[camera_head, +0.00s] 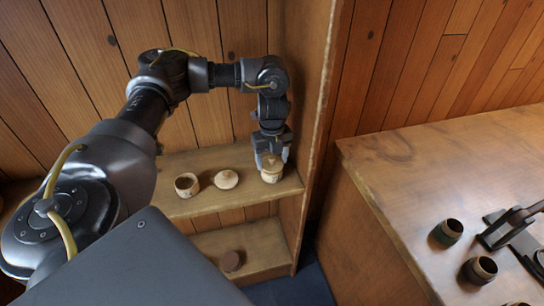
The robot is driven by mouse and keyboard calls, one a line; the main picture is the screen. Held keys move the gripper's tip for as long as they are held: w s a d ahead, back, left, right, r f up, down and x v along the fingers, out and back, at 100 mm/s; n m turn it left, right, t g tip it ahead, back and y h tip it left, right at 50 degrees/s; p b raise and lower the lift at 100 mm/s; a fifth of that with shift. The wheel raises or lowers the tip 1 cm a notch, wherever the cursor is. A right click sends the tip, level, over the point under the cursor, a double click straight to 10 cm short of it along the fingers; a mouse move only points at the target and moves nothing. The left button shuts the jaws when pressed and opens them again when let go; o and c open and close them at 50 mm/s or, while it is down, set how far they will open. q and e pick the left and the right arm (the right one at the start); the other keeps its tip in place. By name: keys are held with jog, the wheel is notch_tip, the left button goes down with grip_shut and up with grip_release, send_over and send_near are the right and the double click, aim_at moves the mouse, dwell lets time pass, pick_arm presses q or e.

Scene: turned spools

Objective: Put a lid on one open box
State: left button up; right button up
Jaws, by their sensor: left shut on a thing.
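My left gripper (271,157) reaches down to the right end of the upper shelf. It is shut on a pale lid (271,164). The lid sits at the mouth of a small pale round box (271,177); whether it is fully seated I cannot tell. The fingers partly hide the lid's top. An open round box (187,187) with a dark inside stands to the left on the same shelf. A loose pale lid with a small knob (227,180) lies between the two boxes. My right gripper is not in view.
The upper shelf (205,206) has a side panel (312,110) close right of my gripper. Dark cups (448,232) and a black device (512,228) stand on the right counter (400,185).

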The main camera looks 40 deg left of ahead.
pick_arm(q)
jog(key=shift+f, duration=0.2)
dwell(0.4)
jog(key=o, duration=1.2)
jog(key=shift+o, duration=0.2)
jog(key=shift+r+p, duration=0.2)
jog(key=shift+p, duration=0.25)
jog(key=shift+r+p, duration=0.55)
jog(key=shift+p, duration=0.25)
